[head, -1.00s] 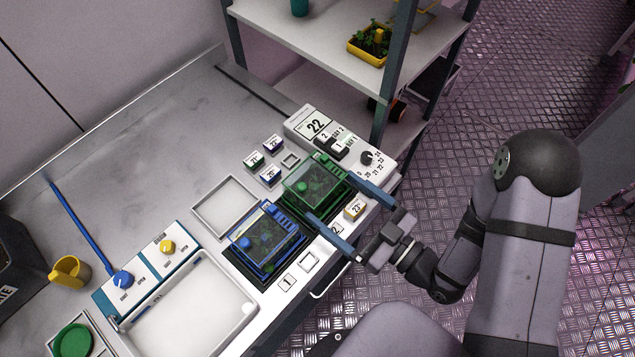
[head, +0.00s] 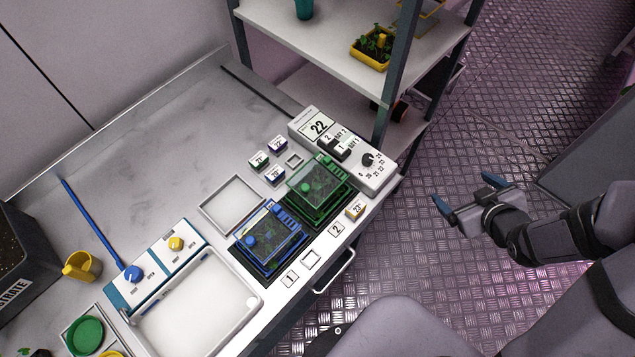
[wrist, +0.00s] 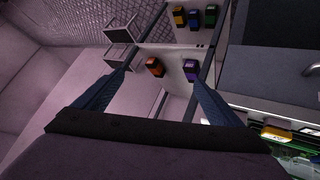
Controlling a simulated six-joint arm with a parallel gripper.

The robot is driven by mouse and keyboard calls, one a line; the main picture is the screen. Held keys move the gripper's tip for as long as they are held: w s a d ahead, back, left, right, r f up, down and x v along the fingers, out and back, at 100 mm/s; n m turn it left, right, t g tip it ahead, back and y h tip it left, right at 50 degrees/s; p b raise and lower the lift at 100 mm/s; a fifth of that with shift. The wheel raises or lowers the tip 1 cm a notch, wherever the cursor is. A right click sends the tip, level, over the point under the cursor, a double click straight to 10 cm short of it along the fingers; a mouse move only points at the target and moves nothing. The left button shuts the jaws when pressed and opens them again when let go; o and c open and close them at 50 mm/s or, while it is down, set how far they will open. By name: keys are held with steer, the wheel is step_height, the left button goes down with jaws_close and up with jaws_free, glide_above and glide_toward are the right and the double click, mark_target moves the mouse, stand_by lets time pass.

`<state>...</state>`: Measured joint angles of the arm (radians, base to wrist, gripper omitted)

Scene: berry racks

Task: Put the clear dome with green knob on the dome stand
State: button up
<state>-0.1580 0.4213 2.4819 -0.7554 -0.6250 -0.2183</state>
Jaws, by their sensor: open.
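The clear dome with green knob (head: 314,178) sits over a green tray (head: 328,211) on the worktop, on the pad nearer the label 2. Its knob shows at the dome's top left. A flat, empty square white frame (head: 204,208) lies to its left; I cannot tell whether this is the dome stand. My gripper (head: 466,191) is open and empty, out over the floor to the right, well apart from the dome. Its two blue fingers also show spread in the wrist view (wrist: 157,78), with nothing between them. The dome with green knob is not clearly seen there.
A similar dome with a blue knob (head: 268,229) sits over a blue tray. A control box reading 22 (head: 318,127), small labelled blocks (head: 276,144) and a shelf rack (head: 345,72) stand behind. A white basin (head: 193,324) is at front left. The worktop's back left is bare.

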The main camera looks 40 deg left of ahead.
steer(key=s+d+m+g+h+b, duration=0.1)
steer(key=s+d+m+h, duration=0.2)
steer(key=d, duration=0.4)
steer(key=s+d+m+g+h+b, duration=0.1)
steer(key=d+m+h, duration=0.25)
steer(key=d, duration=0.45)
steer(key=s+d+m+g, duration=0.2)
steer(key=s+m+g, duration=0.1)
steer(key=s+m, duration=0.3)
step_height(320, 180, up, 10)
steer(key=f+m+g+y+p, duration=0.1)
steer(key=g+p, duration=0.1)
steer(key=p, duration=0.1)
glide_above(318, 179)
steer(key=shift+s+d+r, duration=0.15)
steer(key=shift+r, duration=0.1)
steer(key=shift+f+p, duration=1.05)
steer(key=shift+f, duration=0.5)
steer(key=shift+a+f+p, duration=0.2)
steer(key=shift+f+p, duration=0.6)
steer(key=shift+f, duration=1.3)
steer(key=shift+c, duration=0.4)
